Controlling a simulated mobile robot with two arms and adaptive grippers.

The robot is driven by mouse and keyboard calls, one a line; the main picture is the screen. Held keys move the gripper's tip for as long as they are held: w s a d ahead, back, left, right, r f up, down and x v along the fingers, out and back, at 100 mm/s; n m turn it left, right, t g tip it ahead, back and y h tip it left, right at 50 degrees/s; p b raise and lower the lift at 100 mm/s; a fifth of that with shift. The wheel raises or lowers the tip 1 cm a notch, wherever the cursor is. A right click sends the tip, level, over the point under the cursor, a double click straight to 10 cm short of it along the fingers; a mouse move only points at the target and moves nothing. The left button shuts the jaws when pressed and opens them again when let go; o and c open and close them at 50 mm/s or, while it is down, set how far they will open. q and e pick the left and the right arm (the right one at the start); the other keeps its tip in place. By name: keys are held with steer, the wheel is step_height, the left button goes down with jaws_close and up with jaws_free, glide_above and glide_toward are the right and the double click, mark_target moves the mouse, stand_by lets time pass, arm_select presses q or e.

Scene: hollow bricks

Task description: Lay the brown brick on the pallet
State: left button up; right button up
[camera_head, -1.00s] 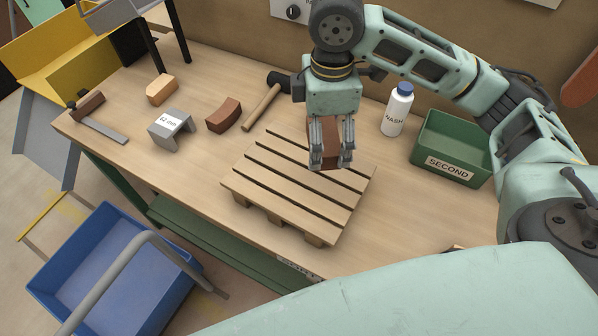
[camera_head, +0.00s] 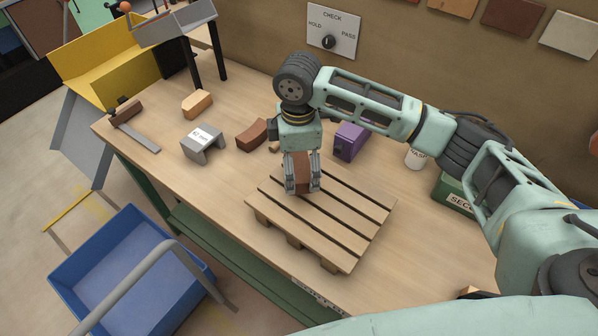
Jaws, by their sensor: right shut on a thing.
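The brown brick (camera_head: 302,172) is between the fingers of my right gripper (camera_head: 302,184), which is shut on it. The gripper points down over the back left part of the wooden pallet (camera_head: 331,222). I cannot tell whether the brick touches the slats. The pallet lies on the workbench and its other slats are bare. My left gripper is not in view.
Left on the bench are a grey gauge block (camera_head: 203,146), a tan brick (camera_head: 197,103) and a caliper-like tool (camera_head: 137,124). A blue cart (camera_head: 128,268) stands below left.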

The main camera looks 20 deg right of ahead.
mark_target(298, 164)
steer(key=shift+f+p, duration=0.4)
steer(key=shift+f, duration=1.35)
steer(key=o, duration=1.5)
steer(key=shift+s+f, duration=0.1)
steer(key=shift+f, duration=0.05)
step_height(298, 164, up, 11)
steer(key=shift+f+b, duration=0.1)
steer(key=shift+b, duration=1.15)
steer(key=shift+r, duration=0.8)
